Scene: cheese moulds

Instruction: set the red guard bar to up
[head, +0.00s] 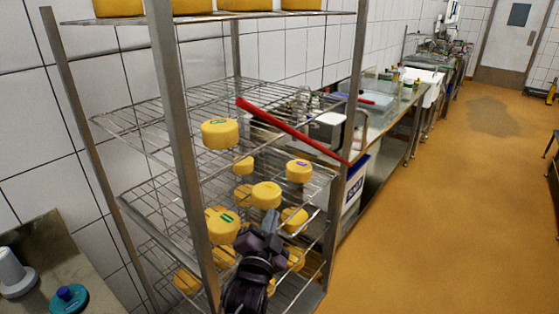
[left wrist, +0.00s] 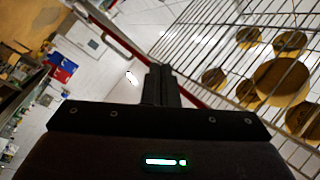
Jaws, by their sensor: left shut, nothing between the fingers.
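The red guard bar (head: 290,130) slants across the wire rack (head: 180,130) in the head view. Its upper left end is over a shelf and its lower right end is by the rack's right post. In the left wrist view the red bar (left wrist: 112,35) runs diagonally and passes behind my fingers, which hide part of it. My left gripper (head: 270,222) is below the bar in the head view, in front of the lower shelves. Its fingers are shut and empty, and show upright in the left wrist view (left wrist: 161,82). I cannot tell whether they touch the bar. My right gripper is out of view.
Several yellow cheeses (head: 220,132) stand on the rack's shelves, some close behind my left gripper. A steel table (head: 385,105) with equipment lies beyond the rack. A counter corner (head: 75,285) is at lower left. The orange floor (head: 440,220) to the right is mostly clear.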

